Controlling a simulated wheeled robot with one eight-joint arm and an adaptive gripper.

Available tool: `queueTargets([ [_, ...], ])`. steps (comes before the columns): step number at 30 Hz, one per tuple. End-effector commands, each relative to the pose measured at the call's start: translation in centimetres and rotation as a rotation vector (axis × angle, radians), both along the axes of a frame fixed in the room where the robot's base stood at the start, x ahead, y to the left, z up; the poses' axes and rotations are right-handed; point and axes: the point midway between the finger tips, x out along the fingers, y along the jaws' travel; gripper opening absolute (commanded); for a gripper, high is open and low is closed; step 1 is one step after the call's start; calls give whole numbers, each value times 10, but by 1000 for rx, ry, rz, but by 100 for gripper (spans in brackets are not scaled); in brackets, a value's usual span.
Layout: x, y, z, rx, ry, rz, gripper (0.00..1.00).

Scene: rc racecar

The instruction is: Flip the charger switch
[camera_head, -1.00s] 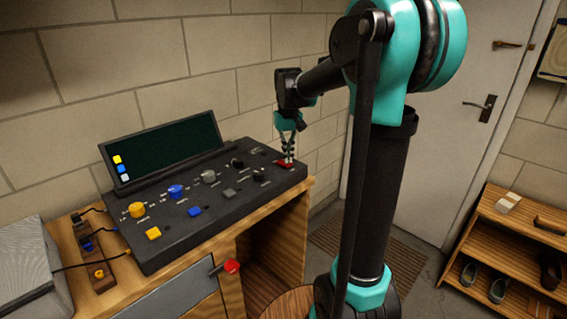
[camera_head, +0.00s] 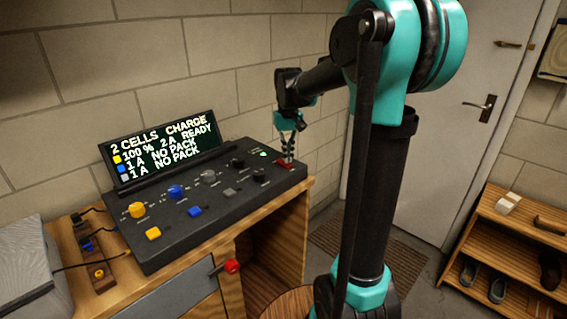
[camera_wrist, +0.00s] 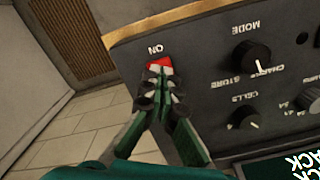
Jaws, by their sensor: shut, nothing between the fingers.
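The charger (camera_head: 222,207) is a dark console on the wooden cabinet, with its display (camera_head: 165,150) lit and showing text, including "2 CELLS CHARGE" and "100% 2A READY". Its red switch (camera_head: 284,164) is at the right end of the panel. In the wrist view the red switch (camera_wrist: 160,63) lies beside the "ON" label. My gripper (camera_head: 288,155) is shut and empty, with its fingertips at the switch. In the wrist view my gripper's fingertips (camera_wrist: 158,76) cover part of the switch; they look in contact with it.
Several knobs and coloured buttons, such as a yellow knob (camera_head: 137,210), stand on the panel left of my gripper. A red-ended handle (camera_head: 231,266) sticks out from the cabinet front. A shoe rack (camera_head: 510,245) stands at the right.

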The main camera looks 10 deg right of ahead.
Motion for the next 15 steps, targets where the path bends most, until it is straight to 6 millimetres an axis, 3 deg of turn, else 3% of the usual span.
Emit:
queueTargets([
  [15,0,0,38,0,0,0,0],
])
